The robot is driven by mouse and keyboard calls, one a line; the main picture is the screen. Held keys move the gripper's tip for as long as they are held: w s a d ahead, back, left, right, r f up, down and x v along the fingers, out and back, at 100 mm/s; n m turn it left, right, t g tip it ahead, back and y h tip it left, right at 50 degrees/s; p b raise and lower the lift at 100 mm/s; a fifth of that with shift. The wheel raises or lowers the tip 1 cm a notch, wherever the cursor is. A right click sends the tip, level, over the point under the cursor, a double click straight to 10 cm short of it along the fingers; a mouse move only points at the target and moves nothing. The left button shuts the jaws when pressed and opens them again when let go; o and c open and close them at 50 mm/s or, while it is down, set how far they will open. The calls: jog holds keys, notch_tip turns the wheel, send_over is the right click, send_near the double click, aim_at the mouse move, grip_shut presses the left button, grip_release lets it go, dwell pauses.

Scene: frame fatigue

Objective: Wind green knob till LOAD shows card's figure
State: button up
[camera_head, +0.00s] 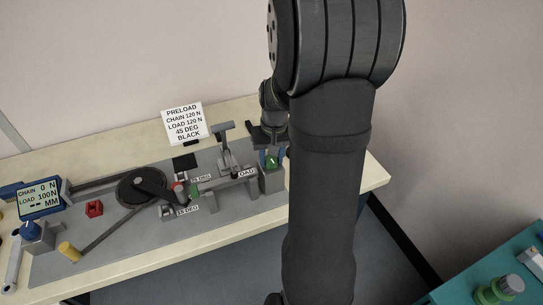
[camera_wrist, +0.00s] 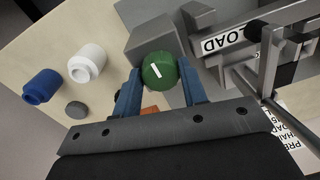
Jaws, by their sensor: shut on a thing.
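The green knob (camera_wrist: 159,71) with a white mark sits between the blue fingers of my gripper (camera_wrist: 160,92) in the wrist view, and the fingers are shut on it. In the head view the green knob (camera_head: 271,161) is on a grey block by the LOAD label (camera_head: 247,173), partly hidden by my gripper (camera_head: 271,150). The card (camera_head: 186,122) reads PRELOAD, CHAIN 120 N, LOAD 120 N, 45 DEG, BLACK. The display (camera_head: 40,200) at the left reads CHAIN 0 N, LOAD 100 N and dashes for MM.
A crank disc (camera_head: 140,187) and a lever stand (camera_head: 229,158) are on the grey plate. A blue knob (camera_head: 30,230), red block (camera_head: 94,208) and yellow cylinder (camera_head: 69,251) are at the left. White (camera_wrist: 87,63) and blue (camera_wrist: 42,86) pieces lie near my gripper. My arm hides the bench's right part.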

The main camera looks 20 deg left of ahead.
aim_at(274, 158)
jog(key=o, duration=1)
jog(key=r, duration=1.7)
jog(key=shift+w+d+r, duration=0.25)
jog(key=shift+d, duration=0.1)
jog(key=f, duration=1.7)
jog(key=shift+s+a+f, duration=0.25)
jog(key=shift+a, duration=0.1)
jog(key=shift+r, duration=0.1)
